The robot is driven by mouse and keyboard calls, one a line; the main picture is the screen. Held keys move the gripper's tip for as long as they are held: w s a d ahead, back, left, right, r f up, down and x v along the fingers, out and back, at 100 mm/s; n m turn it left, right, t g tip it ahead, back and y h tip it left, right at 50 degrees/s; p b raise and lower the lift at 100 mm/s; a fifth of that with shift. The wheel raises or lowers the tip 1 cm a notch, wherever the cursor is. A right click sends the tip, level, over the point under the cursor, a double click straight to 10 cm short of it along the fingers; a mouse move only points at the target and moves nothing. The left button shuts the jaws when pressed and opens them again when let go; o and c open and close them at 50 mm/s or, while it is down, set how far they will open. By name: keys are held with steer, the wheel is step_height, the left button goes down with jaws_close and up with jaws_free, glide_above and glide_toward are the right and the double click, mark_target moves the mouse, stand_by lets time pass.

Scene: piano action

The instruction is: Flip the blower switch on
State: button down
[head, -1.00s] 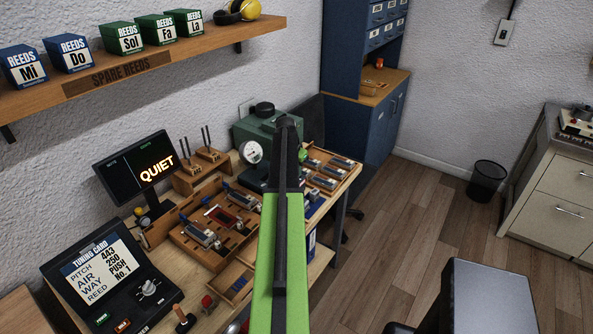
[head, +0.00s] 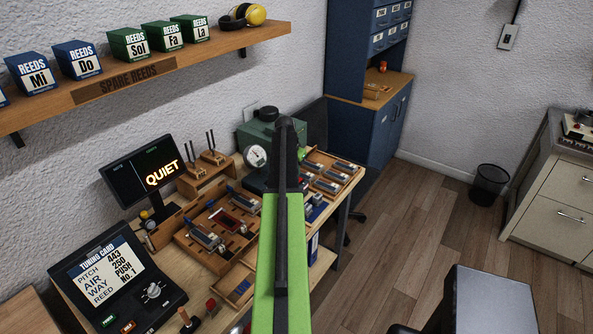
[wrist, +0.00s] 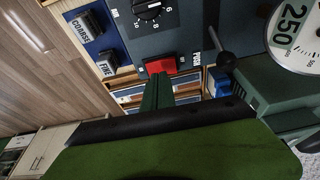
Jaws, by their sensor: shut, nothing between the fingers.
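A red rocker switch (wrist: 160,65) sits on a dark panel in the wrist view, below a black round dial (wrist: 150,11). I take it for the blower switch; which way it is tipped cannot be told. My gripper (wrist: 158,80) is shut and empty, its green fingers pointing at the switch from just below it in the picture. Whether the tips touch the switch is unclear. In the head view my arm covers the gripper and the switch. The green blower unit (head: 246,134) with a round gauge (head: 256,156) stands beside my arm there.
Coarse (wrist: 86,24) and fine (wrist: 107,63) blocks lie left of the switch. A black ball-ended lever (wrist: 226,60) and a large gauge (wrist: 295,38) are on the right. In the head view, a reed tray (head: 333,174) and a tuning-card console (head: 119,282) occupy the bench.

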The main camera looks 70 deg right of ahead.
steer(key=s+p+v, duration=0.2)
steer(key=p+v, duration=0.9)
steer(key=v, duration=0.1)
steer(key=shift+s+d+r, duration=0.15)
steer(key=shift+s+r, duration=0.05)
steer(key=shift+r, duration=0.05)
steer(key=w+a+f+n+y+b, duration=0.1)
steer(key=w+a+f+n+b, duration=0.15)
steer(key=w+a, duration=0.75)
steer(key=w+a+f+n+t+b, duration=0.15)
steer(key=w+a+n, duration=0.35)
steer(key=a, duration=0.9)
steer(key=w+a+f+n+y+b, duration=0.1)
steer(key=w+a+f+n+b, duration=0.1)
steer(key=w+a, duration=0.85)
steer(key=a+f+n+b, duration=0.1)
steer(key=a+n, duration=0.2)
steer(key=a, duration=1)
steer(key=s+a+f+n+y+b, duration=0.1)
steer(key=a+n, duration=0.3)
steer(key=a, duration=0.9)
steer(key=s+a+f+n+g+b, duration=0.1)
steer(key=a+f+n+b, duration=0.1)
steer(key=a, duration=1.1)
steer(key=shift+f+n, duration=0.7)
steer(key=shift+n, duration=0.35)
